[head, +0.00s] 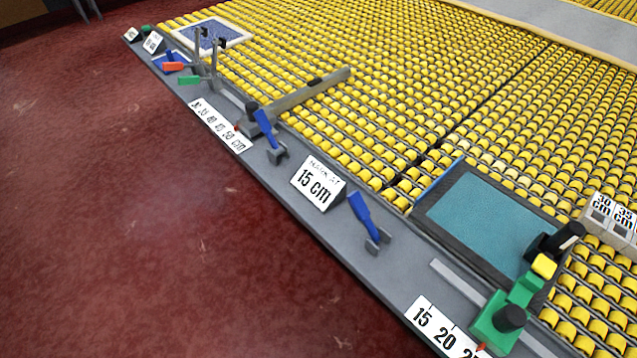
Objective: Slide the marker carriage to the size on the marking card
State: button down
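The marking card (318,183) is a white tent card reading "MARK AT 15 cm" and stands on the grey front ledge. The green marker carriage (492,325) is at the lower right in the head view, on a grey rail. It has a black knob (510,317), a yellow block (543,266) and a dark marker part over a teal rug piece (490,225). Its red pointer (482,347) is near the 25 on the white scale (440,325), right of 15 and 20. The scale's right part is cut off by the frame edge. My gripper is not in view.
Blue-handled clamps (364,215) stand along the grey ledge (300,205). Farther left are a second scale (220,125), a grey fence (300,98) and green and orange levers. Yellow rollers cover the table behind. The red floor in front is clear.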

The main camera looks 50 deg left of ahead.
aim_at(499, 325)
jog(key=u, duration=0.2)
jog(key=k, duration=1.5)
jog(key=z, duration=0.15)
jog(key=i, duration=0.95)
jog(key=u, duration=0.05)
